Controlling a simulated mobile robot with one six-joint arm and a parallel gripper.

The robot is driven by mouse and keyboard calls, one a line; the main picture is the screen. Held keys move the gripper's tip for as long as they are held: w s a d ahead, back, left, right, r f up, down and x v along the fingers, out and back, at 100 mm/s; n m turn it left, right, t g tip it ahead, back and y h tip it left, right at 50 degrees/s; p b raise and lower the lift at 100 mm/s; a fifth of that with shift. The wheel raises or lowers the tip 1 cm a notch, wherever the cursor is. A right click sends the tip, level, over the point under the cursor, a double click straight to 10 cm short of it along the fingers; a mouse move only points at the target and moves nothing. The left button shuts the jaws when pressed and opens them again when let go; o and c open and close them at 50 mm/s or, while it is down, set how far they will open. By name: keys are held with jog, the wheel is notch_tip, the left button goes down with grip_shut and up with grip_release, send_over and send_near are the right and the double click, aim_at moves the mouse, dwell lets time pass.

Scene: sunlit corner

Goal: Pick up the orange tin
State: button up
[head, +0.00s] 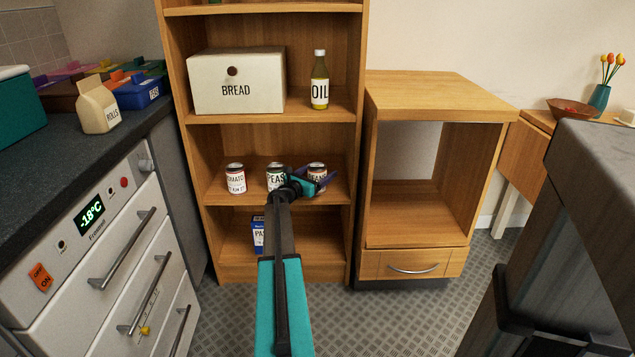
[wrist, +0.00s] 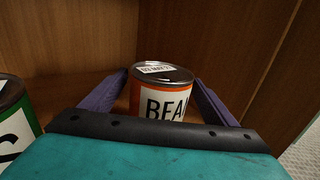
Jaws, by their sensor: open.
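The orange tin, lettered BEA in the wrist view (wrist: 160,103), stands upright with a white label and an orange band. It is at the right end of a shelf, and in the head view (head: 317,170) my gripper partly covers it. My gripper (wrist: 161,78) is open, with one purple finger on each side of the tin. The fingers reach alongside it, but I cannot tell whether they touch it. The tin's lower part is hidden behind my gripper's body in the wrist view. In the head view my gripper (head: 318,182) is at shelf height.
The peas tin (head: 276,172) stands left of the orange tin, and its green label shows in the wrist view (wrist: 14,132). A tomato tin (head: 236,178) stands farther left. The bookcase side wall (wrist: 262,50) is close on the right. The shelf with the bread box (head: 238,98) is above.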

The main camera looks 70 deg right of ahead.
jog(key=shift+x, duration=1.2)
jog(key=c, duration=1.5)
jog(key=shift+r, duration=0.1)
